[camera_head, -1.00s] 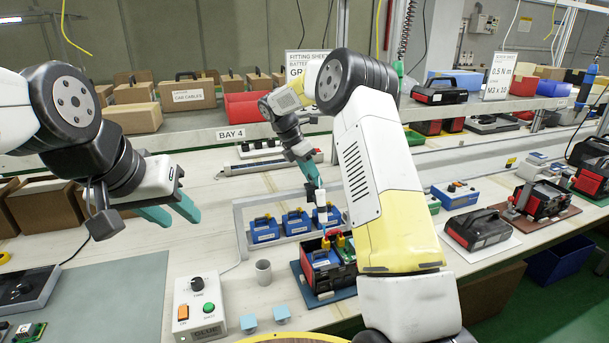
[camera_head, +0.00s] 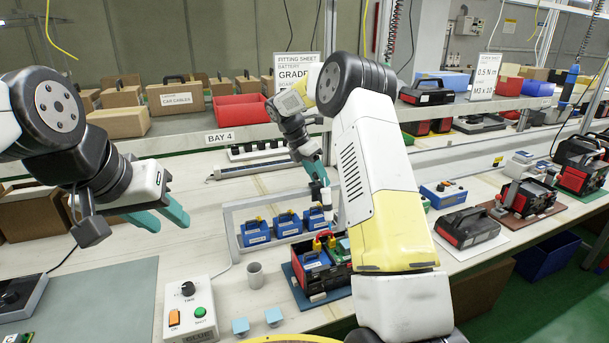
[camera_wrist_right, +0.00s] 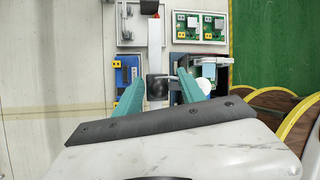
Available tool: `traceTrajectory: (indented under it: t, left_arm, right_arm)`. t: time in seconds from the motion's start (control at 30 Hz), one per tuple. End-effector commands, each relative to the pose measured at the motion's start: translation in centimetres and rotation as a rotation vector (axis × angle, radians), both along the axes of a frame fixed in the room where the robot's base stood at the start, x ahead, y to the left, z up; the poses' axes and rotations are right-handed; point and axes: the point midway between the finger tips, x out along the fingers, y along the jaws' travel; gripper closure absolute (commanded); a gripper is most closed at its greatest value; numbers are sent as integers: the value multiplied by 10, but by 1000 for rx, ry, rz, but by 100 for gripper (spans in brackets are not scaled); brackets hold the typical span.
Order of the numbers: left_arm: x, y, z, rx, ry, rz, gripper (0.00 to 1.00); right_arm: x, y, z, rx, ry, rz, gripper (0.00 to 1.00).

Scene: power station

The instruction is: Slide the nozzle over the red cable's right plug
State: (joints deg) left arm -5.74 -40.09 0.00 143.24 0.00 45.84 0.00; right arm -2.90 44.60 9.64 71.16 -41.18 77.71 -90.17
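My right gripper (camera_head: 318,178) is above the bench, behind the open red-and-black battery pack (camera_head: 318,272). Its teal fingers sit either side of a small dark block with a white part, which I take to be the nozzle (camera_head: 326,197). The dark block (camera_wrist_right: 157,87) also shows between the fingers in the right wrist view. The red cable (camera_head: 322,238) is a small red patch with yellow ends on top of the pack. Its right plug is too small to make out clearly. The nozzle is apart from the cable. My left gripper (camera_head: 170,225) is open and empty at the left.
A control box (camera_head: 188,308), a grey cup (camera_head: 255,274) and light-blue blocks (camera_head: 273,316) are in front. Another pack (camera_head: 468,228) lies to the right. My right forearm covers the bench beside the open pack.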

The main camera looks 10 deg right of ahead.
Motion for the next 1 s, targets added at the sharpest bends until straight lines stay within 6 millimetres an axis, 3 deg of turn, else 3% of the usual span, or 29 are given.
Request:
traceTrajectory:
  t: [0.37,0.8,1.0]
  left_arm:
    - [0,0,0,0,0,0,64]
    - [0,0,0,0,0,0,64]
    - [0,0,0,0,0,0,64]
  right_arm:
    - [2,2,2,2,-7,2,53]
    - [3,29,60,1,-5,1,53]
    - [2,33,70,2,-3,-1,53]
